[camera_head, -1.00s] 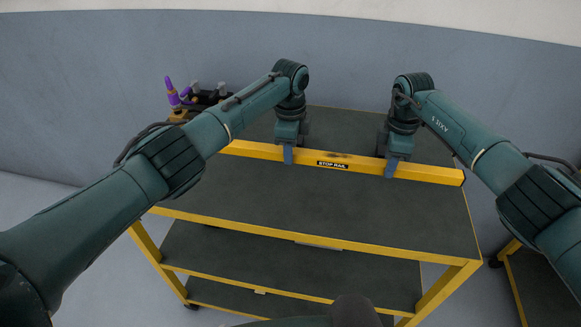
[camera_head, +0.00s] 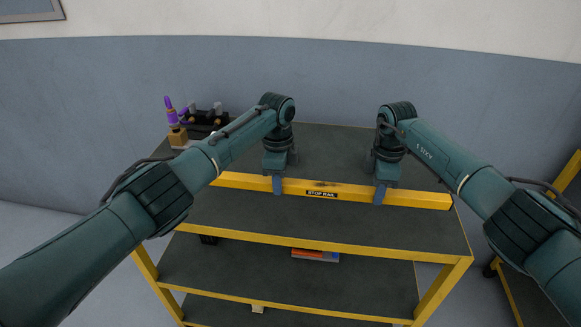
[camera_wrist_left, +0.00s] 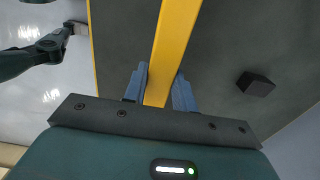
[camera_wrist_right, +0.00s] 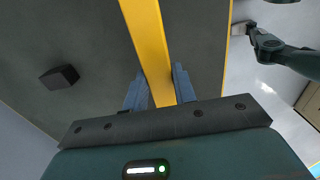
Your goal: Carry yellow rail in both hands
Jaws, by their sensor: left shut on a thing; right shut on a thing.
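The yellow rail (camera_head: 345,190), a long bar with a black "STOP RAIL" label, lies level across the view above the dark top of the cart (camera_head: 320,225). I cannot tell whether it touches the top. My left gripper (camera_head: 277,186) is shut on the rail left of the label; in the left wrist view the rail (camera_wrist_left: 176,40) runs between the fingers (camera_wrist_left: 160,90). My right gripper (camera_head: 380,193) is shut on the rail right of the label; in the right wrist view the rail (camera_wrist_right: 148,40) passes between the fingers (camera_wrist_right: 160,92).
Purple-handled tools (camera_head: 172,115) and a black holder (camera_head: 208,121) stand at the cart's back left corner. A small black block (camera_wrist_left: 256,84) sits on the top. Another yellow-framed cart (camera_head: 540,270) stands at the right.

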